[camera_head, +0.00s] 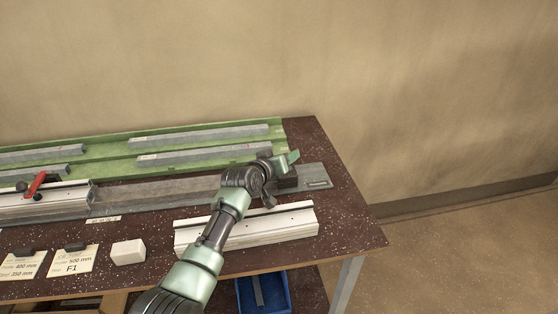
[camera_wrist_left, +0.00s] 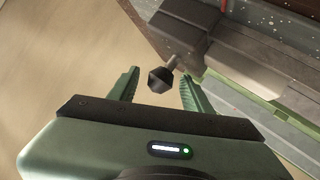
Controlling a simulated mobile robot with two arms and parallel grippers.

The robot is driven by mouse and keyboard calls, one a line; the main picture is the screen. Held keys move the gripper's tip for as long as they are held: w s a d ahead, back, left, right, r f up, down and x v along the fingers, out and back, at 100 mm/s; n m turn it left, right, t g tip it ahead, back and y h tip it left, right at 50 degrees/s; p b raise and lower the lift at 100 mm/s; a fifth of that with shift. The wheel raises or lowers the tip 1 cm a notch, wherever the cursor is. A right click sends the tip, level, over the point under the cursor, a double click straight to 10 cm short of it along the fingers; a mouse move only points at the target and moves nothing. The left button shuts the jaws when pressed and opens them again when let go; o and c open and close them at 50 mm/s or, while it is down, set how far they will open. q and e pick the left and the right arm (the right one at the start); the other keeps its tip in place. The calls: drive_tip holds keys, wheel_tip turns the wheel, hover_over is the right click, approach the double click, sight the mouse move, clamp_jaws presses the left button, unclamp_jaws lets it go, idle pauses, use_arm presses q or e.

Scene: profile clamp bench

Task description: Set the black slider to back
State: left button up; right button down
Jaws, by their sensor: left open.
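The black slider (camera_head: 288,182) is a dark block near the right end of a long grey rail (camera_head: 160,190) on the bench. It is partly hidden behind my left wrist in the head view. My left gripper (camera_head: 284,160) is at the slider, its green fingers showing just above and behind it. In the left wrist view, a black knob (camera_wrist_left: 160,81) on a short stem lies between the open fingers of my left gripper (camera_wrist_left: 159,73). A gap shows on each side of the knob. My right gripper is not in view.
A silver profile (camera_head: 270,228) lies in front of the rail, partly under my arm. A red-handled clamp (camera_head: 36,184) stands at left. A green tray (camera_head: 110,148) with grey bars lies behind. A white block (camera_head: 128,252) and label cards (camera_head: 74,262) are at front. A blue bin (camera_head: 263,293) sits below.

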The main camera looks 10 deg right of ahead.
use_arm(q)
drive_tip(key=v, duration=0.7)
drive_tip(key=shift+p, duration=0.3)
drive_tip(key=shift+s, duration=0.1)
